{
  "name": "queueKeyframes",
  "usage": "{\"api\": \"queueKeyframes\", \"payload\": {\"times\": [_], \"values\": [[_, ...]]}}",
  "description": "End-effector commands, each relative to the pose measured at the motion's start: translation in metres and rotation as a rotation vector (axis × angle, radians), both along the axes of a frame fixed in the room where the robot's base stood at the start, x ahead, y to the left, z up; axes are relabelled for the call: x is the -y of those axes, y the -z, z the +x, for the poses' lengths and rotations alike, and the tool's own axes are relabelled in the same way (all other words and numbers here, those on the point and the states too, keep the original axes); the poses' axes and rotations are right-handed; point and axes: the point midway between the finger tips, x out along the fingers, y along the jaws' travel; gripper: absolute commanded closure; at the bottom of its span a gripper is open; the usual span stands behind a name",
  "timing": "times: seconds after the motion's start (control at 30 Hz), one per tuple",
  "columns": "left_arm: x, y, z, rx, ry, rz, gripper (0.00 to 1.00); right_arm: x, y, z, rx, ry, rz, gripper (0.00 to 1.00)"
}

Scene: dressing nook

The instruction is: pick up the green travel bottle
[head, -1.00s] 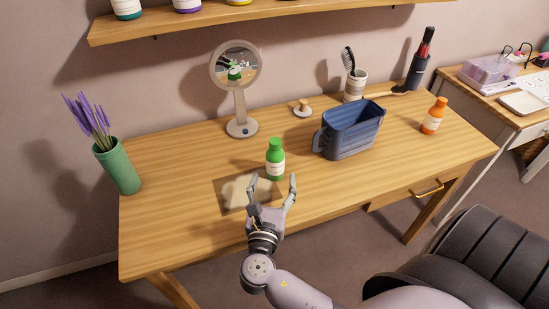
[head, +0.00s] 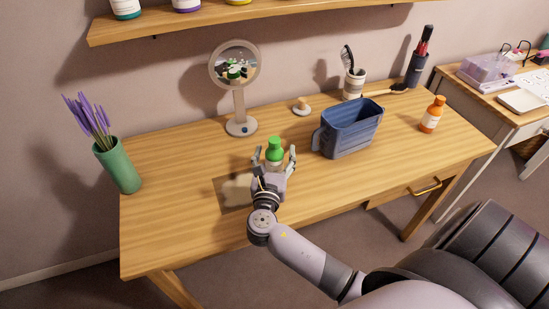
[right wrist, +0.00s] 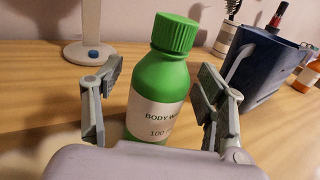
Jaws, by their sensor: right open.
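The green travel bottle (head: 274,152), with a ribbed green cap and a white label, stands upright on the wooden desk (head: 180,200). In the right wrist view the bottle (right wrist: 160,78) stands between the two fingers, its label partly readable as "BODY W" and "100". My right gripper (head: 274,160) is open around the bottle, with one finger on each side. The bottle's lower part is hidden by the gripper in the head view. My left gripper is not in view.
A blue bin (head: 348,130) stands right of the bottle. A round mirror (head: 240,126) stands behind it, beside a small wooden-knobbed item (head: 302,107). An orange bottle (head: 431,115) is at the right, a green vase (head: 119,167) at the left. The front left desk is clear.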

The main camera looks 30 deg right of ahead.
Motion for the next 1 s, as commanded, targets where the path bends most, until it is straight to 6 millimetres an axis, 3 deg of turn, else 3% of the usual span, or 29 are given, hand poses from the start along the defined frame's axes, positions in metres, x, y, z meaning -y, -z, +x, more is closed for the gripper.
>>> {"api": "queueKeyframes", "payload": {"times": [0.87, 1.0], "values": [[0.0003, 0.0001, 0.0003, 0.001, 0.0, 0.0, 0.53, -0.0005, -0.0001, -0.0004, 0.0, 0.0, 0.0, 0.9], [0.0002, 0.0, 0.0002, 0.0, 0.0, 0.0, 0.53, -0.0004, -0.0006, -0.0003, 0.001, 0.0, -0.001, 0.9]]}}
